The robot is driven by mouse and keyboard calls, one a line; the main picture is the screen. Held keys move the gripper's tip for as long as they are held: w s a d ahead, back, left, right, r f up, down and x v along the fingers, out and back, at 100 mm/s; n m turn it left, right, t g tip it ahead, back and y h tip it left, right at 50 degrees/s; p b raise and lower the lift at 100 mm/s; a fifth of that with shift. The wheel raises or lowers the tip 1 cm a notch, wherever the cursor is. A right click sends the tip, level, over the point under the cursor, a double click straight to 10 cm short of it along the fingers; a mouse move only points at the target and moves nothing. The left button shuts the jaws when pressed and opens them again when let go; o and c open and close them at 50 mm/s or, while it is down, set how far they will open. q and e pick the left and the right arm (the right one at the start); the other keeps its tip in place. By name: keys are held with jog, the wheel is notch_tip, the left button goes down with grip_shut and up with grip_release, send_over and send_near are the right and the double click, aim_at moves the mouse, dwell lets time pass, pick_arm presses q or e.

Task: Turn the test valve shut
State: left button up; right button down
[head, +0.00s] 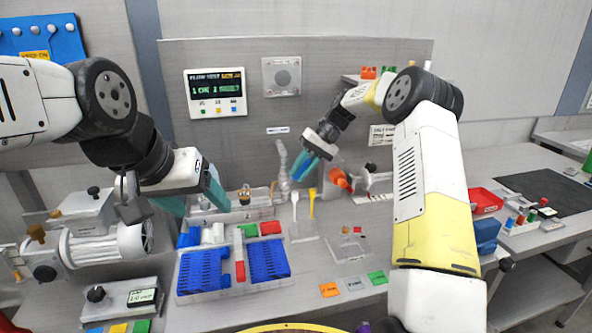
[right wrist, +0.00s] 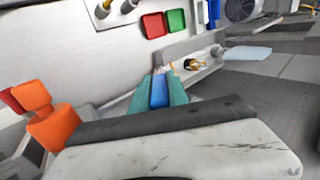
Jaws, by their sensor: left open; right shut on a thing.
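My right gripper (head: 304,168) is shut on a narrow blue piece (right wrist: 159,92) between its teal fingers, in front of the back panel. I cannot tell whether this piece is the test valve's handle. A grey upright fitting (head: 282,165) stands just left of these fingers. An orange fitting (head: 341,178) is right of them and apart; it also shows at the left of the right wrist view (right wrist: 52,126). My left gripper (head: 192,198) is open and empty, its teal fingers above the back of the bench at left. No part is clearly labelled as the test valve.
A display (head: 215,92) with green text hangs on the panel. A tray with blue racks (head: 232,290) stands front left, beside a grey motor-like unit (head: 105,245). A red bin (head: 486,201) is at right.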

jog(key=shift+r, duration=0.1)
jog(key=c, duration=1.3)
grip_release()
